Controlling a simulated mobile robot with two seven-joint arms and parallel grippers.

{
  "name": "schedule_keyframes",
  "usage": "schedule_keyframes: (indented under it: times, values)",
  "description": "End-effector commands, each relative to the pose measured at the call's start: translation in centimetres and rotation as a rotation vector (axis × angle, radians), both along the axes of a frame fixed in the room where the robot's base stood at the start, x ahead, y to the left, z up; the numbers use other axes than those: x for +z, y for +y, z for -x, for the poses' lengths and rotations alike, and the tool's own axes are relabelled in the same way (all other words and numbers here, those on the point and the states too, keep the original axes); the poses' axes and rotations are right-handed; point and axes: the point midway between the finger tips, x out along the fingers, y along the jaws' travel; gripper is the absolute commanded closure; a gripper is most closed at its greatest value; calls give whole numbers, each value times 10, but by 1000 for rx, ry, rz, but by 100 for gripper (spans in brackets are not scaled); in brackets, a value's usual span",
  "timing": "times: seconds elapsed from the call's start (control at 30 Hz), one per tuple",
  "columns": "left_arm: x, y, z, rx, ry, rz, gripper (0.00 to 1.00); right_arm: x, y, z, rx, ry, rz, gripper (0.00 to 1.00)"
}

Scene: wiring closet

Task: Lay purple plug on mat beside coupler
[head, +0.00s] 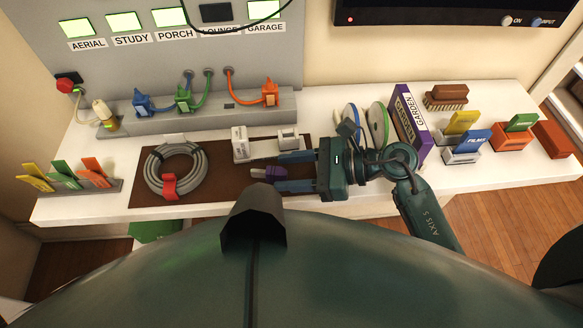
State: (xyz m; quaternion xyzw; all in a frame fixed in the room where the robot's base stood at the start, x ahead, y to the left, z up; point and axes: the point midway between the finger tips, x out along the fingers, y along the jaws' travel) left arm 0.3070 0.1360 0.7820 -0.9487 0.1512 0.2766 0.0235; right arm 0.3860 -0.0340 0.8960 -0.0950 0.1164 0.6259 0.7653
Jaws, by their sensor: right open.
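The purple plug (275,173) lies on the brown mat (215,190), with a pale tip toward the left. My right gripper (280,171) reaches in from the right, low over the mat. It is open, its two dark fingers pointing left, and the plug is at or between the fingertips. I cannot tell whether they touch it. My left gripper is not in view.
A grey cable coil (184,170) with a red strap lies on the mat's left. Behind is a grey ledge with blue (142,103), green and orange plugs. Right of my gripper are cable reels (377,122), a purple Garden box (408,118), a brush (446,97) and card holders.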

Motion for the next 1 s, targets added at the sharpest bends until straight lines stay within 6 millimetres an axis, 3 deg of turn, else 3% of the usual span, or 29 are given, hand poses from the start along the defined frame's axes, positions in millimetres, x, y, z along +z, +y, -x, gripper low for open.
schedule_keyframes:
  times: [1.0]
  values:
    - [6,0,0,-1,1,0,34,18,-27,5,-1,1,1,55]
